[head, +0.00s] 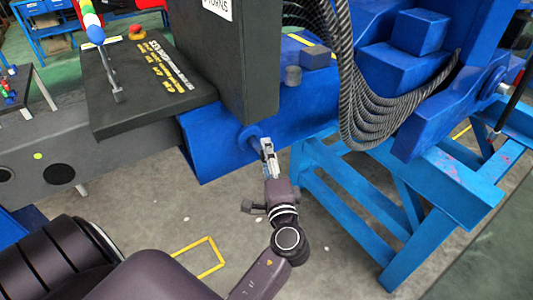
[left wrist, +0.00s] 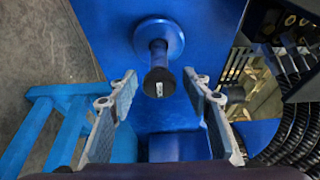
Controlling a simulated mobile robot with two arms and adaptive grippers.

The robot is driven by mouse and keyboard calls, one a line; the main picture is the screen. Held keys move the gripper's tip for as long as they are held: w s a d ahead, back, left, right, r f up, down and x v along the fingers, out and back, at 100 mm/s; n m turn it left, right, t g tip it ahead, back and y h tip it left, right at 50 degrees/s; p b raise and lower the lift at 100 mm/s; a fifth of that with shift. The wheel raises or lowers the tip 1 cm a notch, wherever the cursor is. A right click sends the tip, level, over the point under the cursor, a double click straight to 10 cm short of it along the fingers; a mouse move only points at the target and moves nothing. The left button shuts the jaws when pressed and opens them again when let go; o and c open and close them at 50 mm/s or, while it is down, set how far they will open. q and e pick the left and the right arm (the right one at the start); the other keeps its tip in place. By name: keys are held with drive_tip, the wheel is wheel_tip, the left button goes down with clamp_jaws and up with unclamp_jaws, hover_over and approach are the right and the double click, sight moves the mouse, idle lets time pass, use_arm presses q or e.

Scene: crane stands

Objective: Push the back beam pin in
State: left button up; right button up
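The beam pin (head: 249,136) is a blue pin that sticks out of the side of the blue beam (head: 300,108), below the dark grey column. In the left wrist view the pin (left wrist: 158,62) has a round blue flange at its root and a black end face with a small white mark. My left gripper (head: 267,150) is at the pin's outer end. In the left wrist view my left gripper (left wrist: 160,88) is open, with one finger on each side of the pin's end and a gap on both sides. My right gripper is not in view.
A dark control panel (head: 140,80) with a lever stands at upper left. Black ribbed hoses (head: 375,105) hang from the beam at right. A light-blue stand (head: 430,195) rises beneath it. Grey floor (head: 345,255) lies open below my left arm.

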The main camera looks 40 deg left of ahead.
sight(254, 133)
use_arm(q)
drive_tip(key=c, duration=0.5)
clamp_jaws()
drive_tip(key=shift+w+a, duration=0.1)
drive_tip(key=shift+a, duration=0.2)
drive_tip(key=a, duration=0.1)
drive_tip(key=w+a, duration=0.1)
drive_tip(key=a, duration=0.2)
drive_tip(key=shift+w+r, duration=0.15)
drive_tip(key=shift+w, duration=0.15)
drive_tip(key=shift+o, duration=1.6)
unclamp_jaws()
drive_tip(key=shift+o, duration=1.2)
drive_tip(key=shift+w+a+f, duration=0.15)
drive_tip(key=shift+a+f, duration=0.05)
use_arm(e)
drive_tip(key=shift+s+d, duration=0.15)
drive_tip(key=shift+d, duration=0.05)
use_arm(q)
drive_tip(key=shift+d, duration=0.1)
